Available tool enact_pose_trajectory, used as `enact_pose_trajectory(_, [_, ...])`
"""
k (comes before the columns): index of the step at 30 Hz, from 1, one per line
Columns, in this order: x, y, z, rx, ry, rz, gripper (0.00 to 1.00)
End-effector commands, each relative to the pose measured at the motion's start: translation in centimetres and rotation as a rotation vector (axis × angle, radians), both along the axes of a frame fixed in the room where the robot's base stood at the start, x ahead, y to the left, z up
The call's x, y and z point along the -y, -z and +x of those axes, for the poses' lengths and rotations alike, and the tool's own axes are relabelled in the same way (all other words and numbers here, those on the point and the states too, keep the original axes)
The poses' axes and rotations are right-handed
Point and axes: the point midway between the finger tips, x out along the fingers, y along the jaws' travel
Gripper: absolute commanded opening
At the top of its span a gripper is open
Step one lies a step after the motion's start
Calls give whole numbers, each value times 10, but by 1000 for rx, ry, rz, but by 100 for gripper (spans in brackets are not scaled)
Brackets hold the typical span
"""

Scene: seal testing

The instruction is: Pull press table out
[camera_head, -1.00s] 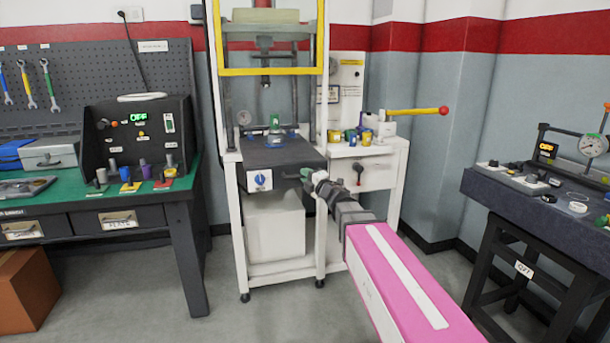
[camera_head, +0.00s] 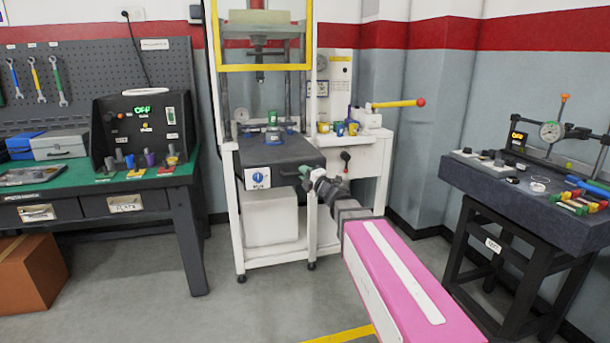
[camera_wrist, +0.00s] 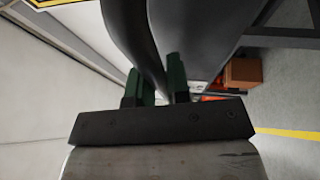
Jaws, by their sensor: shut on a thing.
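The press table (camera_head: 272,152) is a dark slab with a white front label and blue knob, set low in the press frame. Its front end sticks out past the front legs. A green-topped part (camera_head: 273,120) sits on the slab between blue pieces. My gripper (camera_head: 306,174) is at the slab's right front corner. In the wrist view my gripper (camera_wrist: 158,82) has its green fingers on both sides of a dark curved bar, the table's handle (camera_wrist: 133,32), and is shut on it. The head view largely hides the handle.
A green-topped bench (camera_head: 178,172) stands left and a dark test table (camera_head: 455,177) right. A white side cabinet (camera_head: 370,158) with a yellow lever (camera_head: 398,104) adjoins the press. A cardboard box (camera_head: 32,275) lies at lower left. The floor (camera_head: 240,315) before the press is clear.

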Motion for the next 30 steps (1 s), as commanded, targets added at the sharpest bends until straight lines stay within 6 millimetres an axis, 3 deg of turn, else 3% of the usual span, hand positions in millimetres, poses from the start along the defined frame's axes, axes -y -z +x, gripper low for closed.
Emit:
enact_pose_trajectory(10, [2,2,-5,-2,2,-4,0])
enact_pose_trajectory(11, [2,2,-6,-2,2,-4,27])
enact_pose_trajectory(12, [2,2,-6,-1,1,-3,40])
enact_pose_trajectory(13, [2,1,-6,-2,0,-3,41])
enact_pose_trajectory(23, [3,1,-7,-2,0,-1,41])
enact_pose_trajectory(30, [24,6,-34,-1,2,-2,41])
